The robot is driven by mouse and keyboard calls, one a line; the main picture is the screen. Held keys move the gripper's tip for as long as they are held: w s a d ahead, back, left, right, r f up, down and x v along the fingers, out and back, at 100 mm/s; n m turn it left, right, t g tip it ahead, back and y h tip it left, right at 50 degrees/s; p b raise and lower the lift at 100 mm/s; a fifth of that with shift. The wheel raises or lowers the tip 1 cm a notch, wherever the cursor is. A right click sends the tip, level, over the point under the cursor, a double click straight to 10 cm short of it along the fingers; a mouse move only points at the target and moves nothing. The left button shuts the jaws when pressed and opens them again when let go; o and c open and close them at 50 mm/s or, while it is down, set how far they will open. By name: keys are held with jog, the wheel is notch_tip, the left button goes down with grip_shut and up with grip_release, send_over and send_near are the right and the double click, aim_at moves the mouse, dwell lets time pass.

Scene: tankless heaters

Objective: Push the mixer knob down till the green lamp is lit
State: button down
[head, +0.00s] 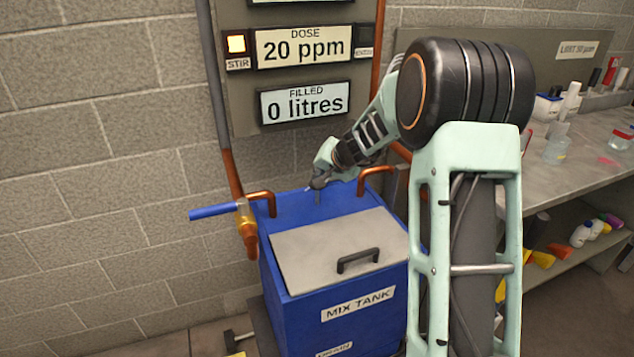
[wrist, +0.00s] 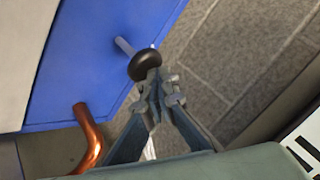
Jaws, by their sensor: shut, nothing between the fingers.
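The mixer knob (wrist: 145,65) is a black round knob on a thin grey rod that rises from the blue mix tank top. In the head view the rod (head: 318,198) shows below my gripper (head: 319,182), and the knob is hard to make out. In the wrist view my gripper (wrist: 157,84) is shut and empty, its fingertips right at the knob's edge; I cannot tell whether they touch. On the panel the lamp marked STIR (head: 236,44) glows amber-yellow. The lamp at the panel's right (head: 365,35) is dark. No green light shows.
The mix tank (head: 280,283) has a grey lid (head: 310,243) with a black handle. Copper pipes (head: 374,176) flank the knob, and a blue-handled valve (head: 214,211) sticks out left. The panel reads 20 ppm and 0 litres. A cluttered bench (head: 590,150) stands right.

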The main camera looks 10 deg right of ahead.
jog(key=shift+f+b, duration=2.3)
jog(key=shift+b, duration=0.05)
dwell(1.6)
jog(key=shift+r, duration=0.15)
jog(key=shift+r+p, duration=2.35)
jog(key=shift+r, duration=0.6)
jog(key=shift+r+p, duration=1.9)
jog(key=shift+r, duration=0.6)
